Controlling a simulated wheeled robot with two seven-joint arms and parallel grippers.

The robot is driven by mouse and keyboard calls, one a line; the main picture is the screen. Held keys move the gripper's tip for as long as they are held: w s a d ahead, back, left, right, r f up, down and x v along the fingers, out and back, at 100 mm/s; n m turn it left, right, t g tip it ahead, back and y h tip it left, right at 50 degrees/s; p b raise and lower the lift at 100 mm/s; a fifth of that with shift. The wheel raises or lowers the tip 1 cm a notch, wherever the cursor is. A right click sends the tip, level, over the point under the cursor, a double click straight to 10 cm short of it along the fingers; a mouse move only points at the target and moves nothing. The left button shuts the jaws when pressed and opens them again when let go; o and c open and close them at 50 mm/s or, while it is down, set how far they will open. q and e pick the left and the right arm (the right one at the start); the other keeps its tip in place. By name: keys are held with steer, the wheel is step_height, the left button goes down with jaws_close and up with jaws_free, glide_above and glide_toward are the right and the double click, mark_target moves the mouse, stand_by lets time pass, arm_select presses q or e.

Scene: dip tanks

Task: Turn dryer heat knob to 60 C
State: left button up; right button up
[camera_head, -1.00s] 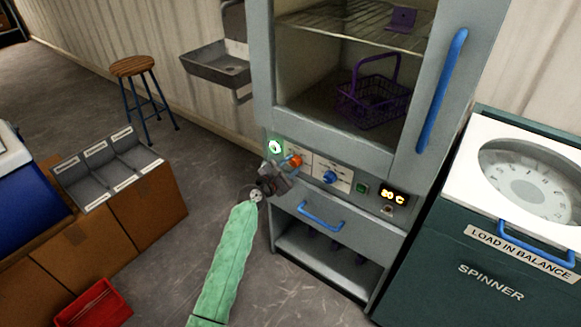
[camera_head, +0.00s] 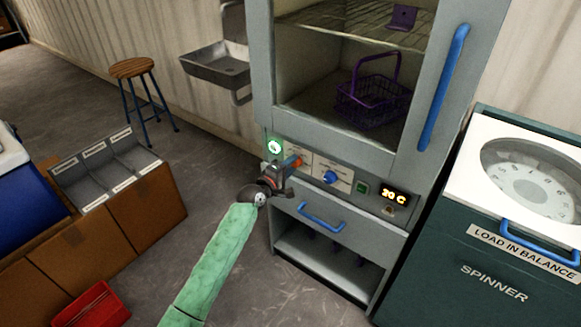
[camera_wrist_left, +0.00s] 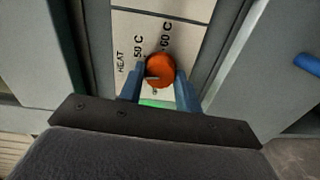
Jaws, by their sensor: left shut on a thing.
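The orange heat knob (camera_wrist_left: 160,71) is on the dryer's control panel, with the labels HEAT, 50 C and 60 C printed beside it in the left wrist view. It also shows in the head view (camera_head: 295,162), partly covered by my gripper. My left gripper (camera_wrist_left: 160,92) is shut on the knob, with one blue finger on each side. In the head view my left gripper (camera_head: 284,174) reaches the panel from the lower left. The dryer (camera_head: 262,70) has a display (camera_head: 394,196) that reads about 20 C. My right gripper is not in view.
A blue knob (camera_head: 330,177) and a green button (camera_head: 362,188) sit right of the heat knob. A round green-lit dial (camera_head: 274,146) is to its left. A blue drawer handle (camera_head: 322,217) is below. The spinner (camera_head: 491,283) stands to the right.

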arm_select(q)
steer(key=m, duration=0.9)
steer(key=m+p, duration=0.1)
steer(key=m, duration=0.9)
steer(key=shift+f+m+t+p, duration=0.2)
steer(key=shift+m+t+p, duration=0.1)
steer(key=shift+t, duration=0.1)
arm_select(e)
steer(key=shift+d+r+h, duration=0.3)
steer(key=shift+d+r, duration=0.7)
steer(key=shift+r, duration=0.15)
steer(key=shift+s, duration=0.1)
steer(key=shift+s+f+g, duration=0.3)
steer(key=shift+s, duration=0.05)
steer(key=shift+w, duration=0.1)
arm_select(q)
steer(key=o, duration=0.9)
steer(key=shift+o, duration=0.3)
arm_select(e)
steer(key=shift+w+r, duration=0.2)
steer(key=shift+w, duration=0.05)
